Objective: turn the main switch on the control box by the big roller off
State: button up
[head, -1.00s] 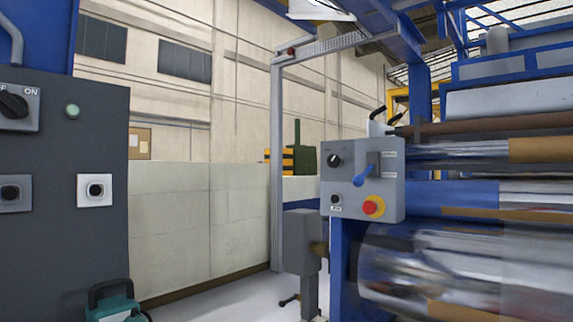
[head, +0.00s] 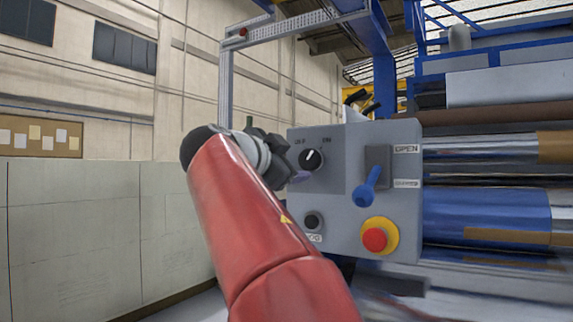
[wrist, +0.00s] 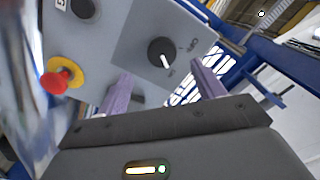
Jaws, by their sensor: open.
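The grey control box (head: 345,215) stands at centre right in the head view, beside the rollers. Its black rotary switch (head: 312,158) has a white pointer tilted slightly right of upright, with small blurred labels above it. My red arm reaches in from below, and my gripper (head: 301,176) is at the box's left edge, close to the switch. In the wrist view, the two purple fingers of my gripper (wrist: 161,74) are spread apart. The switch (wrist: 161,50) shows between and beyond the fingertips, and no grip on it is visible. Exact depth between them is unclear.
On the same box are a blue lever (head: 368,187), a red button on a yellow ring (head: 375,239) and a small black button (head: 313,222). Shiny rollers (head: 490,215) lie close on the right. The pale wall (head: 80,225) at left leaves free room.

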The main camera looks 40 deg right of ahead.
aim_at(308, 159)
jog(key=x, duration=0.2)
jog(key=p+x, duration=0.1)
jog(key=x, duration=0.2)
jog(key=p+x, duration=0.1)
jog(key=x, duration=0.1)
jog(key=shift+w+d+r, duration=0.1)
jog(key=shift+d+r, duration=0.2)
jog(key=shift+d, duration=0.15)
jog(key=c, duration=1)
